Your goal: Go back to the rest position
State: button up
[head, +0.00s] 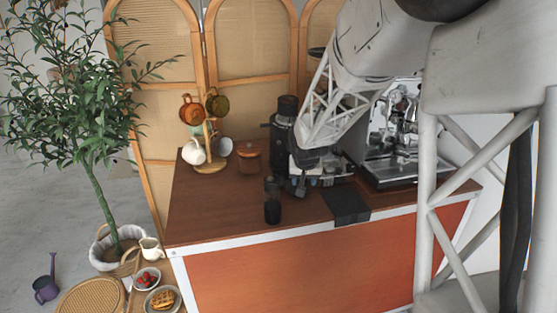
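My arm comes in from the upper right and reaches down over the brown top of the coffee cart (215,215). My gripper (298,188) is at the arm's lower end, low over the cart top, in front of the black grinder (284,128). Its fingers are small and dark against dark equipment, so I cannot tell whether they are open or shut or hold anything. A dark cylindrical container (272,208) stands to the left of the gripper near the cart's front edge. The espresso machine (392,165) stands to the right, partly hidden by my arm.
A mug tree (209,145) with several mugs and a lidded jar (249,158) stand at the back left. A black mat (346,204) hangs over the front edge. The cart's front left top is clear. A potted tree (95,150) and folding screen (160,110) stand beyond.

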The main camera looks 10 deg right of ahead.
jog(key=s+a+r+n, duration=0.1)
jog(key=s+a+r, duration=0.3)
jog(key=s, duration=0.5)
jog(key=s+a+r, duration=0.1)
jog(key=s+r, duration=0.5)
jog(key=s, duration=0.3)
jog(key=s+a+n, duration=0.1)
jog(key=s+a, duration=0.1)
jog(key=s, duration=0.9)
jog(key=s+a+r+g+y, duration=0.1)
jog(key=s+a, duration=0.1)
jog(key=s, duration=0.9)
jog(key=shift+s+a+r+n+g, duration=0.15)
jog(key=shift+s+r+n+g, duration=0.15)
jog(key=shift+n, duration=0.1)
